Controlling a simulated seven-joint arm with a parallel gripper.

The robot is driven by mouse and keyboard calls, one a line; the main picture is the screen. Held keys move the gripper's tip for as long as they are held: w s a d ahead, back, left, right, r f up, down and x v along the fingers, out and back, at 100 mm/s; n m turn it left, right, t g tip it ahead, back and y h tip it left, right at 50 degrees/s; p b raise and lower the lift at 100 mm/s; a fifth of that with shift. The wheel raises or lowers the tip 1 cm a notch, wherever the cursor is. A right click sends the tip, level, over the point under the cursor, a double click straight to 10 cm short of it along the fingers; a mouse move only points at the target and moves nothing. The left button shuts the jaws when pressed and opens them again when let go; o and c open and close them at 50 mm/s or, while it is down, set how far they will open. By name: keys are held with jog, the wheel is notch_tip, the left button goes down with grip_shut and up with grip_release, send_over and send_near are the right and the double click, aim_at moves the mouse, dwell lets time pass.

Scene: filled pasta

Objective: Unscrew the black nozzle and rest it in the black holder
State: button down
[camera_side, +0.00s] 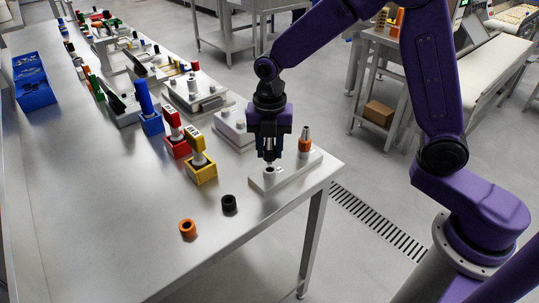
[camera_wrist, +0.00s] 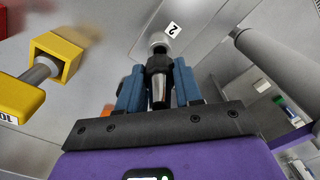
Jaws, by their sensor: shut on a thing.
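The black nozzle (camera_wrist: 158,65) has a dark collar and a silvery tapered tip. My gripper (camera_side: 270,156) is shut on it; in the wrist view its blue fingers (camera_wrist: 159,80) stand either side of the nozzle. The nozzle is upright over a pale post (camera_side: 269,171) on a white block (camera_side: 287,176). I cannot tell for sure whether nozzle and post still touch. The post also shows in the wrist view (camera_wrist: 159,39), beside a label "2". The black holder (camera_side: 229,204), a short open ring, stands empty on the table, left of and nearer than the block.
An orange ring holder (camera_side: 187,229) lies left of the black one. A yellow holder (camera_side: 201,173) stands behind them. The table's (camera_side: 110,215) front left is clear.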

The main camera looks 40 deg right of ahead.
notch_tip(320, 180, up, 8)
jog(key=shift+r, duration=0.25)
jog(key=a, duration=1.3)
jog(key=shift+d+f, duration=0.15)
jog(key=shift+f, duration=1.2)
jog(key=shift+d+f, duration=0.1)
jog(key=shift+f, duration=1.2)
jog(key=shift+f, duration=2.9)
jog(key=shift+f, duration=1.65)
jog(key=c, duration=0.8)
grip_release()
jog(key=o, duration=0.4)
jog(key=shift+c, duration=0.2)
